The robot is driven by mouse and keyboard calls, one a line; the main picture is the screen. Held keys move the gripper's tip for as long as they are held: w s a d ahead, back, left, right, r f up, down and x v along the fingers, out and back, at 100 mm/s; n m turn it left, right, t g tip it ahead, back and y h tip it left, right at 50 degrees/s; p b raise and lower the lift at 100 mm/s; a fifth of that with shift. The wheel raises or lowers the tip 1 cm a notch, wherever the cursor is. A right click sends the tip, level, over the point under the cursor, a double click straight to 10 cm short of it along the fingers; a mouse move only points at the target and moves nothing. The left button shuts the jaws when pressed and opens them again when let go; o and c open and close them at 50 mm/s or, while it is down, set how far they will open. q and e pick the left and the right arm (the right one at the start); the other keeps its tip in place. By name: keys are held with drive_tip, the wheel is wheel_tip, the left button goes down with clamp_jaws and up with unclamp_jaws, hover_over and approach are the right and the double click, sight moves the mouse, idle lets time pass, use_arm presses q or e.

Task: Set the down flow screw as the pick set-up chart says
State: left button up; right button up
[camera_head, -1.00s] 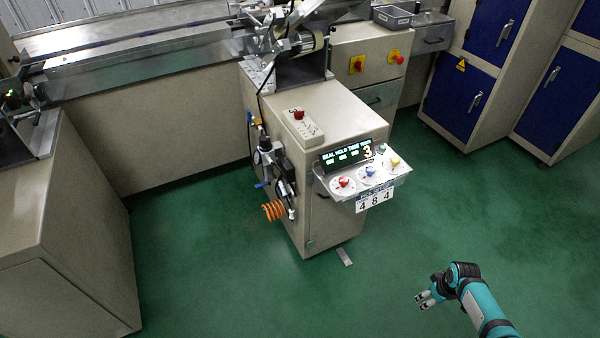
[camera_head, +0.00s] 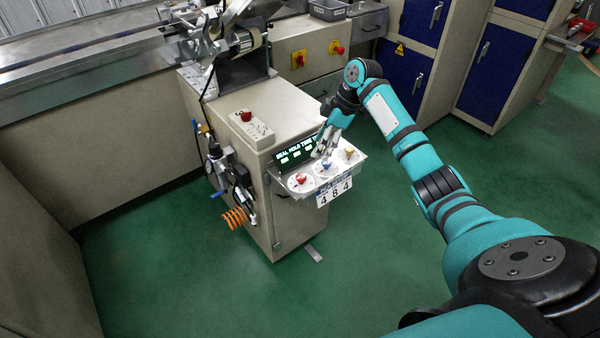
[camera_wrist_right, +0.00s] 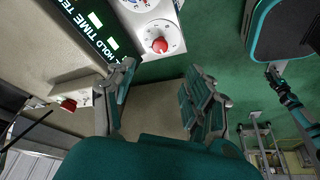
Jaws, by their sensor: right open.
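My right gripper (camera_head: 324,148) hangs over the back of the control panel on the grey machine. In the right wrist view its two fingers (camera_wrist_right: 160,88) are spread with nothing between them. The pneumatic fittings (camera_head: 220,165) sit on the machine's left side, with a coiled orange hose (camera_head: 234,217) below. I cannot make out a down flow screw or a readable set-up chart. A white card (camera_head: 334,191) reading 4 8 4 hangs on the panel's front. My left gripper is out of view.
The panel carries a red knob (camera_head: 300,178), a blue knob (camera_head: 326,165) and a yellow knob (camera_head: 349,151). A green-lit display (camera_head: 296,153) stands behind them, partly covered by my gripper. A red button (camera_head: 246,116) is on the machine top.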

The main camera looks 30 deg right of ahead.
sight(302, 176)
drive_tip(key=x, duration=1.2)
drive_tip(key=shift+f, duration=0.2)
clamp_jaws()
